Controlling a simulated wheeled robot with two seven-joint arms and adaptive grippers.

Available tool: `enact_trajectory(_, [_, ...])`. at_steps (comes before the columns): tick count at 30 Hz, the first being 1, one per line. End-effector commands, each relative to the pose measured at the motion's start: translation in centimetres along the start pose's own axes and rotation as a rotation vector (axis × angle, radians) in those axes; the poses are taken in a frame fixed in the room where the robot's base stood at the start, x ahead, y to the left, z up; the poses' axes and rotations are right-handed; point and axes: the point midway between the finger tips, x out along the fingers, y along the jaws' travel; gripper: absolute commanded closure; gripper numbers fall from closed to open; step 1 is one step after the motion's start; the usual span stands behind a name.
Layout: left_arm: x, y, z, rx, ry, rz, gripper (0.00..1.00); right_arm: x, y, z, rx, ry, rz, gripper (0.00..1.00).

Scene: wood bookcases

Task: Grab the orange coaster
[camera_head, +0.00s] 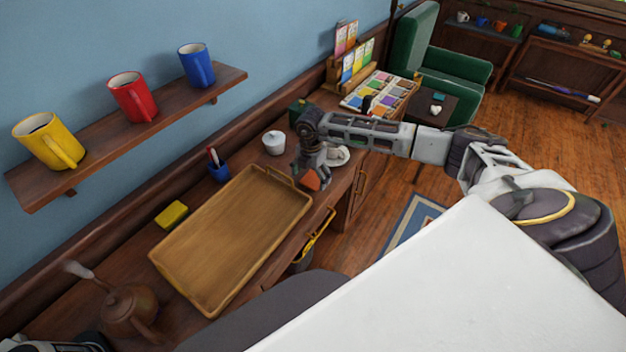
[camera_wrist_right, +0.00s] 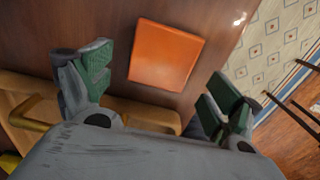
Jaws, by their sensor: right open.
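The orange coaster (camera_wrist_right: 166,55) is a flat square lying on the dark wooden top, in the upper middle of the right wrist view. In the head view a small part of the coaster (camera_head: 312,182) shows beneath my right gripper (camera_head: 310,170); the rest is hidden by the gripper. In the wrist view my right gripper (camera_wrist_right: 158,88) is open and empty, its green-padded fingers spread on either side of the coaster's near end. The gripper points down over the coaster, with no visible contact. My left gripper is not in view.
A wooden tray (camera_head: 205,297) lies beside the coaster. A white lidded pot (camera_head: 274,142), blue pen cup (camera_head: 219,173), yellow block (camera_head: 171,214) and brown kettle (camera_head: 128,308) stand around it. A white saucer (camera_head: 343,156) is just right of the gripper. A mug shelf (camera_head: 105,143) hangs on the wall.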

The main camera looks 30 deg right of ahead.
Motion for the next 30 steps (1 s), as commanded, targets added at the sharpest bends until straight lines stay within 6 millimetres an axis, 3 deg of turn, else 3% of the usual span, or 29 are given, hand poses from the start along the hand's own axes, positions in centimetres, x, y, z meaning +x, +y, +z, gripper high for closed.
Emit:
enact_trajectory(6, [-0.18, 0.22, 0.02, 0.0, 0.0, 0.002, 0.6, 1.42, 0.0, 0.02, -0.001, -0.001, 0.0, 0.09])
enact_trajectory(20, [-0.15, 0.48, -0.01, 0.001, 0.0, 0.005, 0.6, 1.48, 0.02, 0.01, 0.0, 0.0, 0.001, 0.09])
enact_trajectory(30, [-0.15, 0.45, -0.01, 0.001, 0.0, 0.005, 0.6, 1.47, 0.02, 0.01, 0.0, 0.0, 0.001, 0.53])
